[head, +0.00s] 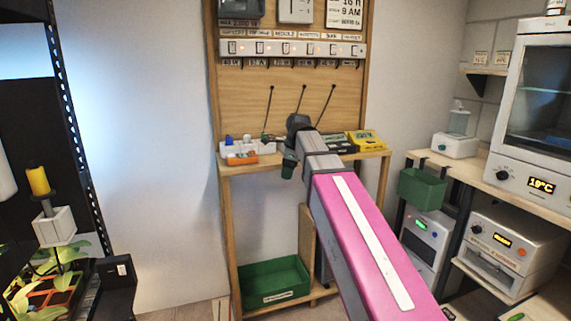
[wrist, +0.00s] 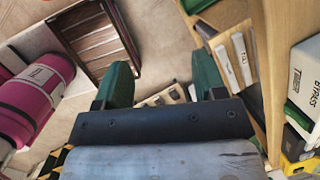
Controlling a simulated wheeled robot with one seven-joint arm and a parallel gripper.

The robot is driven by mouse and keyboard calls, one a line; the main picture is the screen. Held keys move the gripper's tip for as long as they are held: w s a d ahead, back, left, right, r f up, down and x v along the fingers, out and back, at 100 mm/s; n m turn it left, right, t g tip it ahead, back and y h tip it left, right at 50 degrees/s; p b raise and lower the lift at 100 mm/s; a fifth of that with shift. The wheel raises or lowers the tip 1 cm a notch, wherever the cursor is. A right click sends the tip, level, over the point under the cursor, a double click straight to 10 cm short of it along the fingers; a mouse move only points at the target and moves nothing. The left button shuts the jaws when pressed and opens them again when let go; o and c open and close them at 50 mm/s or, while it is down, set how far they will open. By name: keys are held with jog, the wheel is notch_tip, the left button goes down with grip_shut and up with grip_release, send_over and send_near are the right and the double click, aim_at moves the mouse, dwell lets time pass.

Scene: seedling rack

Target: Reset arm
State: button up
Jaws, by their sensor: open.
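My arm, with a pink link, reaches up and away in the head view toward the wooden bench. The end of my arm with my gripper (head: 289,163) is small and dark there, in front of the bench shelf, and its fingers are hard to make out. In the wrist view my gripper (wrist: 163,82) shows two green fingers set wide apart. Nothing is held between them. Floor and some small pale items show beyond the gap.
The wooden bench (head: 230,168) carries a white and orange tray (head: 240,152) and a yellow device (head: 365,140). A green bin (head: 275,281) sits on its lower shelf. A dark rack stands left, an oven (head: 540,110) right. A brown slatted crate (wrist: 97,45) shows in the wrist view.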

jog(key=shift+f, duration=0.1)
jog(key=s+d+f+n, duration=0.4)
jog(key=s+f+n, duration=0.1)
jog(key=f, duration=0.7)
jog(key=s+d+f+n+g+h, duration=0.1)
jog(key=s+d+f+n, duration=0.4)
jog(key=f+n, duration=0.3)
jog(key=s+d+f+n+h, duration=0.1)
jog(key=s+d+f+n, duration=0.3)
jog(key=f, duration=1.2)
jog(key=s+n, duration=0.2)
jog(key=s, duration=0.1)
jog(key=shift+d+f, duration=0.2)
jog(key=shift+d, duration=0.15)
jog(key=shift+c, duration=0.3)
